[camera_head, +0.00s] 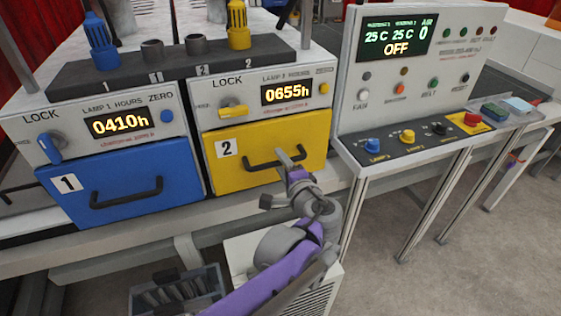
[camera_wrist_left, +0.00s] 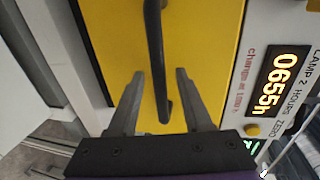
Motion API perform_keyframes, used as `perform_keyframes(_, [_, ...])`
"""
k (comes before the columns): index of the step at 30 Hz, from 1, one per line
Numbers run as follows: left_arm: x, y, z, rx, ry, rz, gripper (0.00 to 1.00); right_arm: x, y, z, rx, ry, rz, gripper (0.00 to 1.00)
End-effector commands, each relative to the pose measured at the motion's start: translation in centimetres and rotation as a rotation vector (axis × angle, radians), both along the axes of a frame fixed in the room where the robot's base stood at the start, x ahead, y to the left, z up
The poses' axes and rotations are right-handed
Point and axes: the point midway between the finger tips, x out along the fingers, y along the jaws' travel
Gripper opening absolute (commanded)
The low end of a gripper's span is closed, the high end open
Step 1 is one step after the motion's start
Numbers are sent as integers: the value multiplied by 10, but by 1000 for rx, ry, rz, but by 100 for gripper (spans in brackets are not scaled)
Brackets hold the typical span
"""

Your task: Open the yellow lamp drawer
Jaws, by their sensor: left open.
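The yellow lamp drawer (camera_head: 228,172), marked 2, appears shut in its housing. Its dark bar handle (camera_head: 262,161) runs across the front. The yellow lock knob (camera_head: 233,111) above it lies roughly level. My left gripper (camera_head: 290,154) is open at the right end of the handle. In the left wrist view, the handle (camera_wrist_left: 155,45) runs between the spread fingers of my left gripper (camera_wrist_left: 159,75), with the yellow front (camera_wrist_left: 205,40) behind. A gap shows on both sides of the bar. My right gripper is out of view.
The blue drawer (camera_head: 130,201), marked 1, is at the left with its own handle. A control panel (camera_head: 415,70) and button ledge (camera_head: 420,140) stand at the right. A dark crate (camera_head: 178,293) sits low, below the drawers. Open floor lies at the right front.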

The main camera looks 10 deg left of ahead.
Motion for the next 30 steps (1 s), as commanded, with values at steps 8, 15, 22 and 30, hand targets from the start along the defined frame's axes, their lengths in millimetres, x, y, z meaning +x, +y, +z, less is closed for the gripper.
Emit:
perform_keyframes(8, [7,5,-2,0,0,1,50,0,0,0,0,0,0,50])
perform_keyframes(15, [6,5,-2,-1,-1,0,28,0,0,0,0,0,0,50])
perform_keyframes(22, [6,4,-2,-1,-1,0,0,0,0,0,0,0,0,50])
perform_keyframes(30, [6,4,-1,0,0,0,0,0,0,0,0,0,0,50])
